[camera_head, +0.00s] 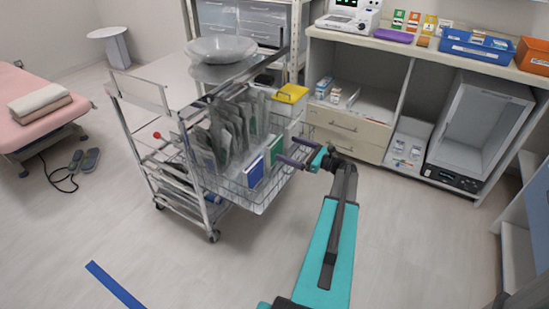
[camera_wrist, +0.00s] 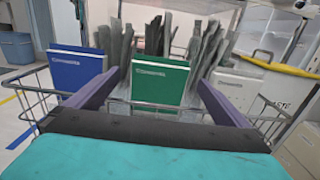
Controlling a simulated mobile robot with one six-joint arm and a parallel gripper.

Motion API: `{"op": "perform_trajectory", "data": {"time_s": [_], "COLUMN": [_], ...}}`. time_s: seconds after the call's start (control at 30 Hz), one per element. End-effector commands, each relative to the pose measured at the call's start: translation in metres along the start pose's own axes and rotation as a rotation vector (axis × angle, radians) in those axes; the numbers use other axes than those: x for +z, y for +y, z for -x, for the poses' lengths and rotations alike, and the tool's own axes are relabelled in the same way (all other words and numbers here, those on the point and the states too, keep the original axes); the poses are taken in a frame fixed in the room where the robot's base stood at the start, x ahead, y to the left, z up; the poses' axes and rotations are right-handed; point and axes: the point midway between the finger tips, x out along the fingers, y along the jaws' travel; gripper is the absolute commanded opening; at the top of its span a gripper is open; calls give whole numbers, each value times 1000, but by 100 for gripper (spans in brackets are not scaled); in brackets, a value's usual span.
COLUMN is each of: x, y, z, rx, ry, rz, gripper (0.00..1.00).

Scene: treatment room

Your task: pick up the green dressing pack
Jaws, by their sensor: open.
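The green dressing pack (camera_wrist: 160,77) stands upright in a wire basket, straight ahead in the wrist view. In the head view only part of the green pack (camera_head: 275,149) shows, near the basket's right end. A blue pack (camera_wrist: 74,74) stands to its left in the wrist view; the blue pack also shows in the head view (camera_head: 253,173). My gripper (camera_head: 286,149) is open and empty, with its purple fingers pointing at the basket. In the wrist view the fingers spread on either side of the green pack, apparently still in front of it.
The wire basket (camera_head: 232,196) hangs on a metal trolley and holds several grey pouches (camera_head: 222,135) behind the packs. A yellow-lidded waste bin (camera_head: 291,94) stands just behind. A shelf unit (camera_head: 359,142) lines the back wall.

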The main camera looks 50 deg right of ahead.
Motion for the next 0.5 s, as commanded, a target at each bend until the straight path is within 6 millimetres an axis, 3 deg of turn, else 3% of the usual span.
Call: {"op": "perform_trajectory", "data": {"time_s": [0.2,0.5], "x": [0,0], "y": [0,0], "z": [-25,-30], "rx": [1,0], "ry": [-1,-1], "rz": [0,0], "gripper": [100,100]}}
